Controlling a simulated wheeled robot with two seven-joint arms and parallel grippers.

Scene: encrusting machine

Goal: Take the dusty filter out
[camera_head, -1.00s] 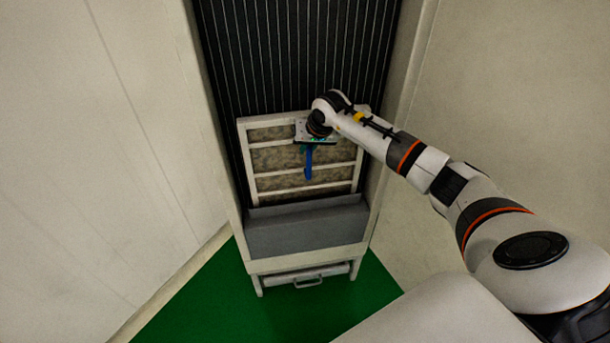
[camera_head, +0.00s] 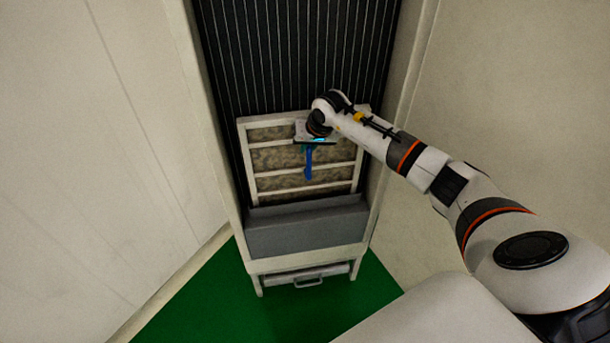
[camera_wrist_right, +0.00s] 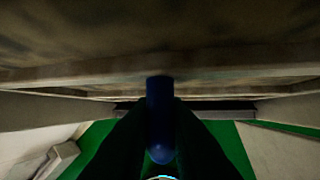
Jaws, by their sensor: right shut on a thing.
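The dusty filter (camera_head: 284,181) is a white-barred frame with brown, dirty panels. It stands in front of the dark slatted panel, its lower edge behind a grey trough. A blue handle (camera_head: 308,163) hangs on its front, near the middle. My right gripper (camera_head: 308,146) is at the upper middle of the filter, shut on the blue handle. In the right wrist view the blue handle (camera_wrist_right: 160,120) sits between the dark fingers, with the filter's dusty face (camera_wrist_right: 160,35) filling the top. My left gripper is not in view.
The grey trough (camera_head: 306,231) crosses the front below the filter. Below it is a drawer-like tray (camera_head: 305,277) with a handle. Pale walls stand close on both sides. The green floor (camera_head: 225,300) in front is clear.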

